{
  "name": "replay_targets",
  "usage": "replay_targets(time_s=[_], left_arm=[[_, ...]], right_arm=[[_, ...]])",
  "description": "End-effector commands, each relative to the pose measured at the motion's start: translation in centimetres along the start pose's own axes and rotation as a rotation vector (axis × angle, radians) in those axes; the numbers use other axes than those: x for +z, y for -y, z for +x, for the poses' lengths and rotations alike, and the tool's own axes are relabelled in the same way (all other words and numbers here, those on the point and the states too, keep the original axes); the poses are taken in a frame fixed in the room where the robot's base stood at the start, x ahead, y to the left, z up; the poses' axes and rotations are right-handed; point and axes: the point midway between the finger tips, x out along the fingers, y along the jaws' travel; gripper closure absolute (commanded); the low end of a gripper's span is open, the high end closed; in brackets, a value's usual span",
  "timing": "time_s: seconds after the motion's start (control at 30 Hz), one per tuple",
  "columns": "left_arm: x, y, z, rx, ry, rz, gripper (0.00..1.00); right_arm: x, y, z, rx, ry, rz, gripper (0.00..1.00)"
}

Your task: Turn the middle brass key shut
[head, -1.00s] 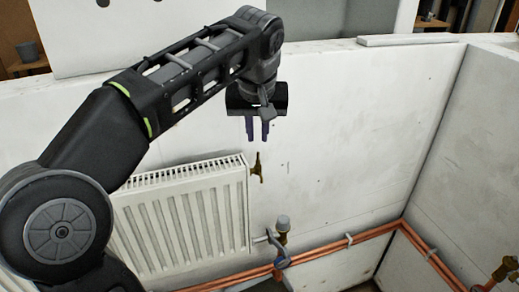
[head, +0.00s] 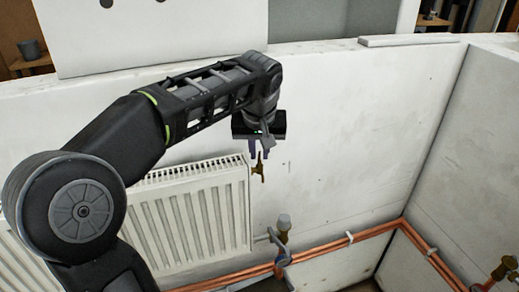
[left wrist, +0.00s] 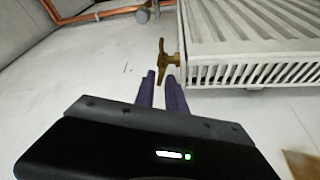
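A brass key (head: 258,168) sits at the upper right corner of the white radiator (head: 190,215), on the wall side. In the left wrist view the brass key (left wrist: 163,60) shows just ahead of the fingertips, beside the radiator's end (left wrist: 245,40). My left gripper (head: 259,155) points down from above, right over the key. Whether a fingertip touches the key is unclear. My right gripper does not show.
A valve with a grey cap (head: 284,222) stands at the radiator's lower right. Copper pipes (head: 345,240) run along the wall's foot. Another brass fitting (head: 505,268) is at the right edge. The wall right of the key is bare.

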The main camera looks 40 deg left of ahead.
Motion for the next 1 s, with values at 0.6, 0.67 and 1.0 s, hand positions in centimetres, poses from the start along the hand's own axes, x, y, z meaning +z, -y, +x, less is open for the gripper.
replay_targets(time_s=[0.6, 0.67, 1.0], left_arm=[[-0.01, -0.01, -0.06, 0.000, 0.000, 0.000, 1.00], [-0.01, -0.01, -0.06, 0.001, 0.000, 0.001, 1.00], [0.00, -0.01, -0.04, 0.027, -0.001, 0.063, 1.00]], right_arm=[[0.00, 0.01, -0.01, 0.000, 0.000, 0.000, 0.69], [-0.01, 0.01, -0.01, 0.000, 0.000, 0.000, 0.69], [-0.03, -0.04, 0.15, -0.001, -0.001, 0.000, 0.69]])
